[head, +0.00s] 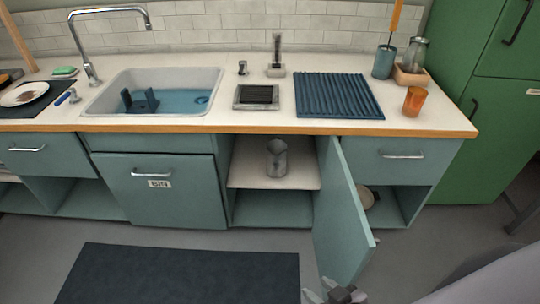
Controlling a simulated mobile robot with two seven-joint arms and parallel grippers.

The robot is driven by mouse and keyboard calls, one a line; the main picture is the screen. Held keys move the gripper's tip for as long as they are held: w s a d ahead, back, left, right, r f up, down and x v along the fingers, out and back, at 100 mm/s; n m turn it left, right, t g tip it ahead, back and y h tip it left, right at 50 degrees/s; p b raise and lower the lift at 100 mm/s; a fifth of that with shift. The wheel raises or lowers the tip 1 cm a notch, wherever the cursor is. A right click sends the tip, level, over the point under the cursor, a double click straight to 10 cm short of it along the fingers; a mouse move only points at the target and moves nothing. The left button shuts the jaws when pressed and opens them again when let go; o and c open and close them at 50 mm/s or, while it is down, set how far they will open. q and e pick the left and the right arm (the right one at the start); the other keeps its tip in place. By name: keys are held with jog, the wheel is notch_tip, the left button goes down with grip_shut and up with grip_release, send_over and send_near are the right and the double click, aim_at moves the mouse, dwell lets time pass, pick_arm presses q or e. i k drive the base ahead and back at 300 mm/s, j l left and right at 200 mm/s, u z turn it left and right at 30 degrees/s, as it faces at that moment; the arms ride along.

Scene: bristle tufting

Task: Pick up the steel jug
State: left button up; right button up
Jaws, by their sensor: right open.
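The steel jug (277,158) is a grey metal vessel standing upright on the shelf (248,178) inside an open cupboard below the counter. The cupboard's teal door (343,215) is swung outward to the jug's right. My right gripper (322,292) is at the bottom edge of the picture, low and in front of the door's lower edge, well apart from the jug. It is open and only partly in view. My left gripper is not in view.
Above the cupboard is the counter (230,120) with a sink (152,92), a ribbed blue mat (338,95) and an orange cup (414,101). A dark floor mat (180,275) lies in front. A green cabinet (485,100) stands at right. The cupboard's front opening is clear left of the door.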

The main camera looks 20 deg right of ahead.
aim_at(276, 150)
jog(key=i+j+z, duration=0.1)
jog(key=i+j, duration=0.15)
jog(key=i, duration=0.15)
jog(key=i+j+z, duration=0.1)
jog(key=i+j, duration=0.2)
jog(key=i, duration=0.8)
